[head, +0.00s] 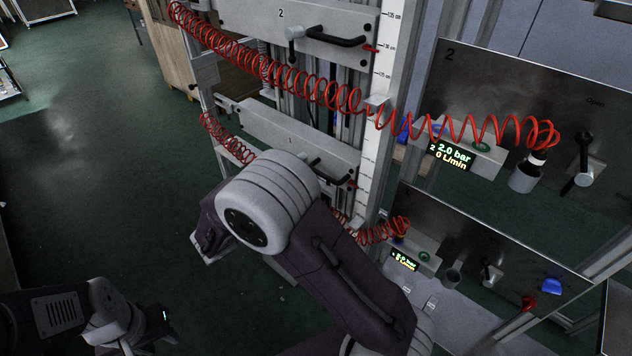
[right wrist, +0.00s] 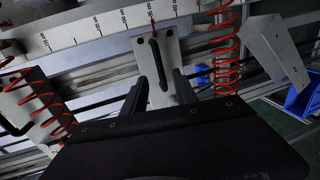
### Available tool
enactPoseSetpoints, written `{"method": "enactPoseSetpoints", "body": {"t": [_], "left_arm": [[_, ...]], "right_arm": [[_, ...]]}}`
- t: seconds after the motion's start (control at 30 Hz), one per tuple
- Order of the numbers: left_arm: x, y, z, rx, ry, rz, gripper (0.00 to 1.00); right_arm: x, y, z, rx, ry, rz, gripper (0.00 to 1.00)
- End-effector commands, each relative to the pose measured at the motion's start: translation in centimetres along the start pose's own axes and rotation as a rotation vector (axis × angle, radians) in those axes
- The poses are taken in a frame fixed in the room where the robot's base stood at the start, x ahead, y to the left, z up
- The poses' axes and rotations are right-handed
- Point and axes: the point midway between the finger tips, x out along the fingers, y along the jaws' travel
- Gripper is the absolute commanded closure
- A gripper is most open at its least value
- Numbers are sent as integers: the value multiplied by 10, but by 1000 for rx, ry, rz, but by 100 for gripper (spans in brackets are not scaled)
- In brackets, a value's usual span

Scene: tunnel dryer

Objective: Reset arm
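My left gripper (head: 158,325) is low at the left in the head view, small and dark, away from the machine. Its fingers do not show clearly. My right arm fills the middle of the head view and hides its own gripper. In the right wrist view my right gripper (right wrist: 158,95) has two dark fingers standing apart. Beyond and between them is a dark bar handle (right wrist: 157,75) on a grey plate. I cannot tell whether the fingers touch it; nothing is seen clamped.
A coiled red hose (head: 290,80) crosses to the upper panel (head: 540,120). A lower panel (head: 470,240) carries another display and knobs. Green floor (head: 90,150) is open at the left.

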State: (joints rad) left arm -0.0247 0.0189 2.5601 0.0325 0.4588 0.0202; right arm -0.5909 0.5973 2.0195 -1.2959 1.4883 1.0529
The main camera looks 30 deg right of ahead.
Motion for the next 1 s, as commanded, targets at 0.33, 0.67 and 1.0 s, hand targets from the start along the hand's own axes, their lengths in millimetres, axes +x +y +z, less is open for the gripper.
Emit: {"method": "enactPoseSetpoints", "body": {"t": [0.33, 0.67, 1.0], "left_arm": [[0, 0, 0, 0, 0, 0, 64], [-17, 0, -2, 0, 0, 0, 64], [-73, 2, -8, 0, 0, 0, 64]], "right_arm": [[-8, 0, 0, 1, 0, -1, 66], [15, 37, 15, 64, -79, -8, 66], [-26, -17, 199, 341, -606, -947, 66]]}}
